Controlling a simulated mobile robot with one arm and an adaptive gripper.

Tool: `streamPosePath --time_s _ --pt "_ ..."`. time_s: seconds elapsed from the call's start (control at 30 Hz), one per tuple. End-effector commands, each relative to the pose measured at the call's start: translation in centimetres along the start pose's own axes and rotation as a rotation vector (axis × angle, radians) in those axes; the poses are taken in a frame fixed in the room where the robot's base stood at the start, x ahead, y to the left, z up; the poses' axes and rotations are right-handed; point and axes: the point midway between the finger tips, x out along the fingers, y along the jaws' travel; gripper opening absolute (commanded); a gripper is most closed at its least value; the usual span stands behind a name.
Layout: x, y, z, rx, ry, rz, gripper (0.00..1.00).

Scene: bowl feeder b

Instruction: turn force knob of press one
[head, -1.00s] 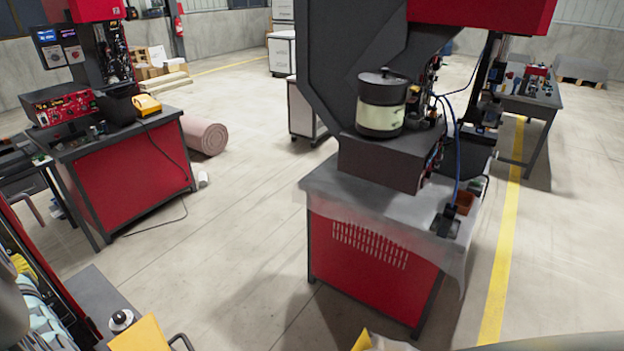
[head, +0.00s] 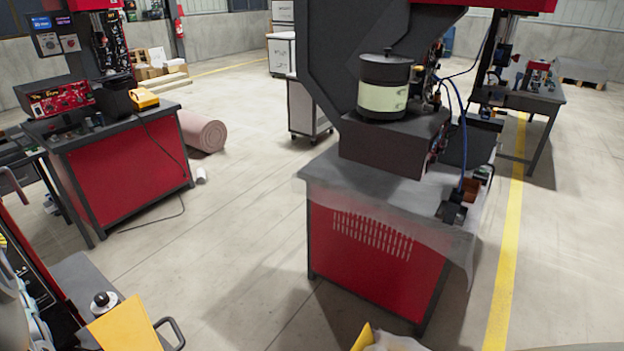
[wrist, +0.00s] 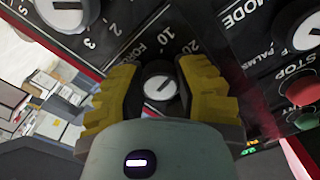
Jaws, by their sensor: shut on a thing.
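The grey palm hides the panel below. The gripper is not clearly visible in the head view.
In the wrist view, a red STOP button (wrist: 301,91), a MODE knob (wrist: 298,27) and another numbered knob (wrist: 68,12) are close by. In the head view, a red bench (head: 125,178) stands left and a press bench (head: 375,250) right. Open floor (head: 235,215) lies between them.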

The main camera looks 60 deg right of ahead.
Motion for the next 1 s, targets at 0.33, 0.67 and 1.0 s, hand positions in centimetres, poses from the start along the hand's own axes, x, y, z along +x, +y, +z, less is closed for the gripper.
streamPosePath --time_s 0.33,0.67,1.0 --pt "0.00 0.42 0.36 0.339 -0.002 0.006 0.00" --pt "0.03 0.23 0.29 0.643 -0.005 0.007 0.00" --pt "0.03 0.05 0.26 0.882 -0.008 0.007 0.00"
